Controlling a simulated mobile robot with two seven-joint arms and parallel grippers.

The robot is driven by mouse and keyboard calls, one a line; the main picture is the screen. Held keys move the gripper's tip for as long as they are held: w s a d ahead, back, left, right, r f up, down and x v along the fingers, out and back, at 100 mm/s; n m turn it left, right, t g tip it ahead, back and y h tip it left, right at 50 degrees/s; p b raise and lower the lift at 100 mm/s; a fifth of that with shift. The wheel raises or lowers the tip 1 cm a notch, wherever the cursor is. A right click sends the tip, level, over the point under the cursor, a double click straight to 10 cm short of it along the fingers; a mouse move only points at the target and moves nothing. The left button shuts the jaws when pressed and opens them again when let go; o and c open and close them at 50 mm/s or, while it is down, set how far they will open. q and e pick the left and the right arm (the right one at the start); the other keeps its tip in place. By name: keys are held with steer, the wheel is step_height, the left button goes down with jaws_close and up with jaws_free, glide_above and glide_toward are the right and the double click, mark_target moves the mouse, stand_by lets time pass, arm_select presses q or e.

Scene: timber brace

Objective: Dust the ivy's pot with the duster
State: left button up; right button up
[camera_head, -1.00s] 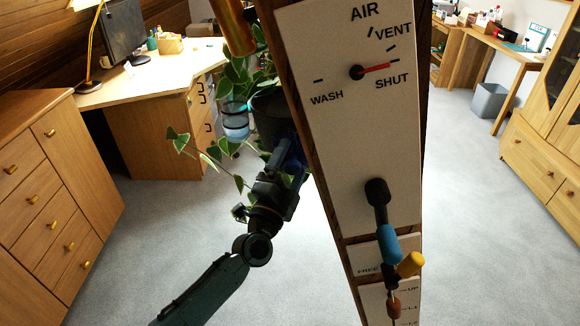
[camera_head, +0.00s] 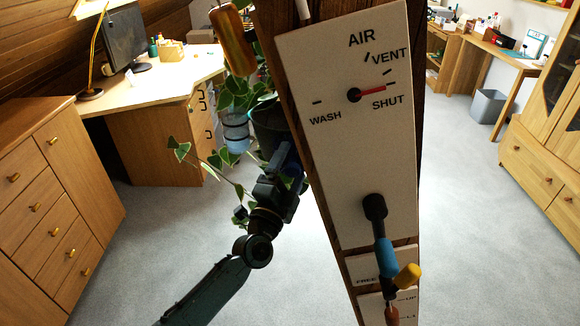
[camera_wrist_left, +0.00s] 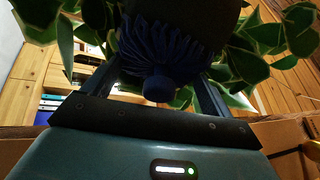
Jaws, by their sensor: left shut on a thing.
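The ivy (camera_head: 240,92) has variegated green leaves and hangs around its dark pot (camera_head: 268,128), left of the timber post. My left gripper (camera_head: 290,165) is just below the pot, its tips partly hidden by the post. In the left wrist view, the gripper (camera_wrist_left: 155,90) is shut on the duster (camera_wrist_left: 160,55), which has dark blue ruffled bristles and a rounded knob between the fingers. The pot (camera_wrist_left: 200,12) is a dark shape right above the duster there. The bristles look close to or against it; contact is unclear. My right gripper is not in view.
The timber post carries a white panel (camera_head: 345,150) with an air dial and a lever with blue and yellow grips (camera_head: 385,252). An orange cylinder (camera_head: 233,42) and a clear blue-tinted container (camera_head: 235,130) hang near the ivy. A drawer cabinet (camera_head: 50,200) stands left; the carpet is clear.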

arm_select(q)
steer(key=shift+s+r+p, duration=0.15)
steer(key=shift+r+p, duration=0.35)
steer(key=shift+r, duration=0.05)
steer(key=shift+s+r+p, duration=0.15)
steer(key=shift+r+p, duration=0.35)
steer(key=shift+r, duration=0.05)
steer(key=shift+w, duration=0.15)
steer(key=shift+w+f+b, duration=0.25)
steer(key=shift+f+b, duration=0.55)
steer(key=shift+f, duration=0.1)
steer(key=shift+w+f+b, duration=0.2)
steer(key=shift+f+b, duration=0.55)
steer(key=shift+f, duration=0.1)
steer(key=shift+a, duration=0.1)
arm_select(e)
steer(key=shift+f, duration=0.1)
arm_select(q)
steer(key=shift+s+f+p, duration=0.25)
steer(key=shift+s+p, duration=0.45)
steer(key=shift+p, duration=0.05)
steer(key=s, duration=0.1)
steer(key=s+p, duration=0.1)
steer(key=s, duration=0.1)
steer(key=shift+s+f, duration=0.2)
steer(key=shift+f, duration=0.1)
steer(key=shift+s+f, duration=0.1)
steer(key=shift+s, duration=0.35)
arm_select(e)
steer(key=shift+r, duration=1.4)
